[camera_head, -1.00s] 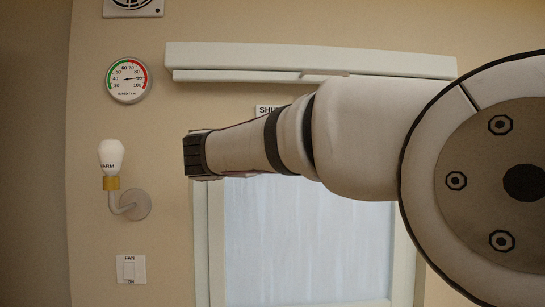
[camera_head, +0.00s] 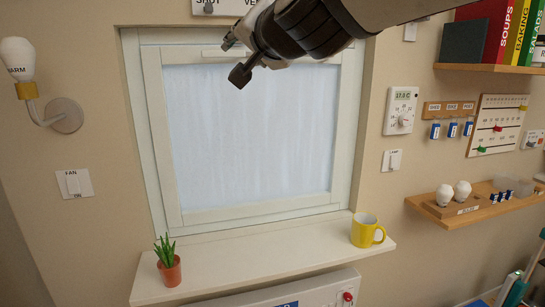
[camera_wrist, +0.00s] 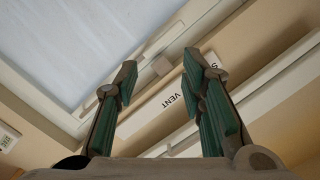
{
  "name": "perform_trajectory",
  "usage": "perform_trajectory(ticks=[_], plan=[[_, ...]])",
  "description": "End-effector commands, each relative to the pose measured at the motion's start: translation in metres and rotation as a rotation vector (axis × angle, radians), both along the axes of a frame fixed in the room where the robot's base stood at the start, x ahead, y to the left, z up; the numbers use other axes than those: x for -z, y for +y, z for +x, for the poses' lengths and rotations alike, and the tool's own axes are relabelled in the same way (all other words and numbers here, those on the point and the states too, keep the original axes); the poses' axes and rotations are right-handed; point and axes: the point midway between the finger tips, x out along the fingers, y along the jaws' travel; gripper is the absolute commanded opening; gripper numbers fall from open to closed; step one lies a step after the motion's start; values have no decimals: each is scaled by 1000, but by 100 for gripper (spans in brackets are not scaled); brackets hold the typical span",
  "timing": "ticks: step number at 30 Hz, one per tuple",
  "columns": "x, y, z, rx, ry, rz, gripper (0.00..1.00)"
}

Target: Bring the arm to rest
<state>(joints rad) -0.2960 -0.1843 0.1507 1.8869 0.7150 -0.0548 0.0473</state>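My arm reaches in from the top right of the head view. My gripper (camera_head: 236,58) hangs in front of the upper part of the window (camera_head: 250,125). Its two dark fingers are spread apart with nothing between them. The wrist view shows the open gripper (camera_wrist: 160,66) too, with green finger pads and the window frame and a wall label reading VENT behind it. I cannot tell how far the fingertips are from the window.
A sill (camera_head: 235,255) below the window holds a potted plant (camera_head: 168,262) and a yellow mug (camera_head: 365,231). A lamp (camera_head: 40,85) and fan switch (camera_head: 74,184) are left. A thermostat (camera_head: 401,110), book shelf (camera_head: 490,68) and bulb shelf (camera_head: 475,208) are right. Space before the window's lower part is clear.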

Motion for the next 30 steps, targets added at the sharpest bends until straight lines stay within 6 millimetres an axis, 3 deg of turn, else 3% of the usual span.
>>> perform_trajectory(ticks=[1,9,16,22,30], plan=[[21,-23,-19,-11,38,-92,37],[147,-122,-117,-59,329,-486,37],[236,-197,-209,-59,602,-699,37],[278,-232,-261,-58,756,-787,37],[286,-239,-272,-58,792,-805,37]])
